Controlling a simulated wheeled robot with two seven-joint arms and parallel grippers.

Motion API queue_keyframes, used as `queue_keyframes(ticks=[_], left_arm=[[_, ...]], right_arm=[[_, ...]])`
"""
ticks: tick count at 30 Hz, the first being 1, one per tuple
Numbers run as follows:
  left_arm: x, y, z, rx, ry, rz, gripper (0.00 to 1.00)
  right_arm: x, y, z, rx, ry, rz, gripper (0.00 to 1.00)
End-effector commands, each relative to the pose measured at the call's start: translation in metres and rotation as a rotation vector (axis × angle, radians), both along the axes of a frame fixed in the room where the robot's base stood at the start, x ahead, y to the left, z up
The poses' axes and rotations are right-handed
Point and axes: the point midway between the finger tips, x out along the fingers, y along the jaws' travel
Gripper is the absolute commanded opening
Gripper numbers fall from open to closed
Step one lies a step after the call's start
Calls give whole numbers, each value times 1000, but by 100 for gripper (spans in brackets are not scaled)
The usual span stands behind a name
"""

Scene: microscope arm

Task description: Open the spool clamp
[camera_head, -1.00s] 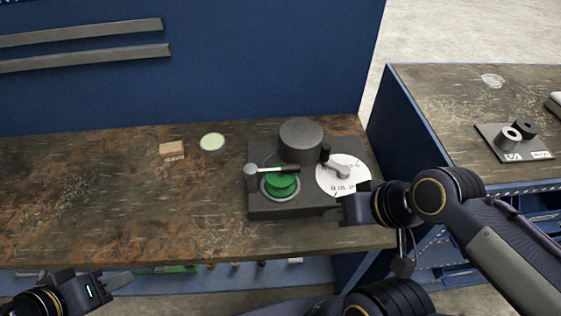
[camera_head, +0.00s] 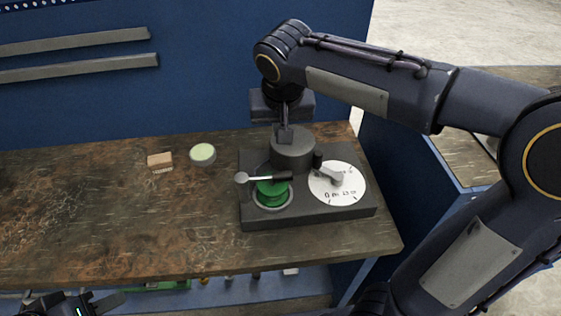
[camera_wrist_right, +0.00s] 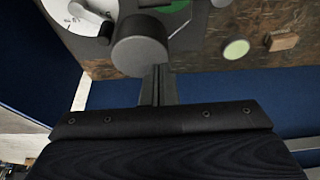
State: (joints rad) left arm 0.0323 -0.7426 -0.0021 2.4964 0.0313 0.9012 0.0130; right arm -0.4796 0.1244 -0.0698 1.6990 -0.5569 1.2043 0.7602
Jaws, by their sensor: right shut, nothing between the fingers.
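A dark grey device base (camera_head: 310,210) stands on the bench with a green spool (camera_head: 272,190) in a round recess. The spool clamp (camera_head: 265,177), a bar with a pale knob at its left end and a black handle at its right, lies across the top of the spool. My right gripper (camera_head: 285,136) is shut and empty, at the back of the grey cylinder; in the right wrist view its fingers (camera_wrist_right: 158,84) point toward that cylinder, and contact cannot be told. My left gripper (camera_head: 100,305) is partly cut off at the bottom left, its opening unclear.
The grey cylinder (camera_head: 293,148) rises behind the spool. A white dial (camera_head: 350,190) with a crank (camera_head: 330,174) is to the right. A round pale-green-topped dish (camera_head: 203,154) and a small tan block (camera_head: 160,162) lie to the left. The bench's left side is clear.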

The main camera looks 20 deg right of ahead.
Motion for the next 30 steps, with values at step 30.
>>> queue_keyframes(ticks=[30], left_arm=[[0,0,9,0,0,0,36]], right_arm=[[5,-2,-99,3,0,4,0]])
